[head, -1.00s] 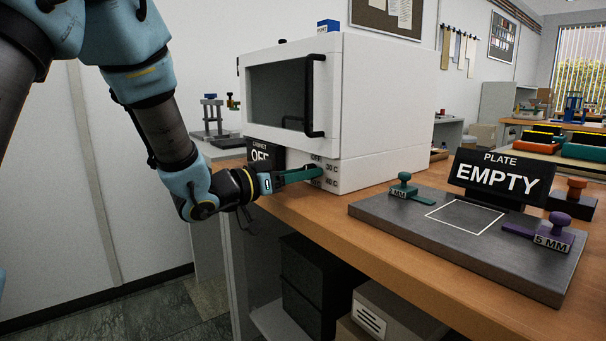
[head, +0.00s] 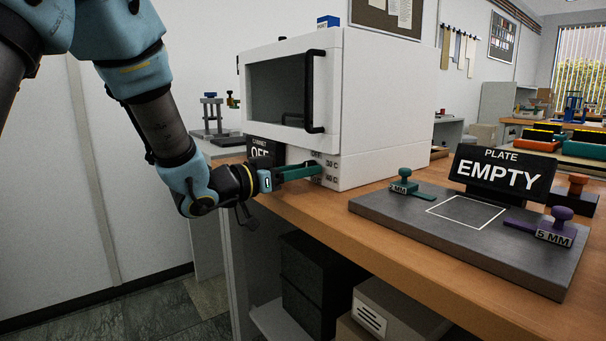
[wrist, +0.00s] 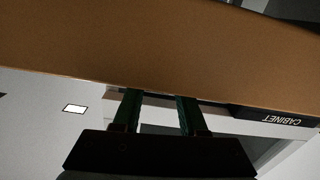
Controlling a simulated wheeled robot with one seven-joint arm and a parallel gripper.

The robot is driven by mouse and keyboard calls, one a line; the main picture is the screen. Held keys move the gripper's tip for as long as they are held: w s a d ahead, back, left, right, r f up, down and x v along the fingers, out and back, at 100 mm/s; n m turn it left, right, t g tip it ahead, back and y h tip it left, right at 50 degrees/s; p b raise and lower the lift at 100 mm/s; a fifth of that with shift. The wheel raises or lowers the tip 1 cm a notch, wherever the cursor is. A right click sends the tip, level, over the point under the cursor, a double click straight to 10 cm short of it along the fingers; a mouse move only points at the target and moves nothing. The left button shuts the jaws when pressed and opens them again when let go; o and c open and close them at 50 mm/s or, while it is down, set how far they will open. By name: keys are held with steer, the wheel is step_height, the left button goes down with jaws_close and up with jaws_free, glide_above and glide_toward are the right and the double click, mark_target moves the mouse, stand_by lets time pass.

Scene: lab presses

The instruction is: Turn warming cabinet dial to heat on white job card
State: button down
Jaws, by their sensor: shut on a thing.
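The white warming cabinet (head: 385,110) stands on the wooden bench with its dark-windowed door shut. My gripper (head: 318,170) is at its lower front panel, green fingers closed on the dial, which they hide. Small labels (head: 331,163) by the fingertips include OFF and what looks like 30 C; a lower one is hard to read. A black cabinet sign (head: 262,150) reads OFF, partly covered by my gripper. In the wrist view my two fingers (wrist: 159,112) reach to the panel, and the sign (wrist: 285,118) shows upside down. I cannot make out a white job card.
A grey plate (head: 400,222) with a white square outline lies on the bench to the right. Boxes sit below the bench.

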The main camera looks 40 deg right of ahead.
steer(key=m+b, duration=0.5)
steer(key=m, duration=0.1)
steer(key=shift+f, duration=0.2)
steer(key=m+b, duration=0.4)
steer(key=shift+r+m, duration=0.15)
steer(key=shift+m, duration=0.15)
steer(key=shift+b, duration=0.3)
steer(key=shift+c, duration=2.2)
jaws_free()
steer(key=shift+r, duration=0.1)
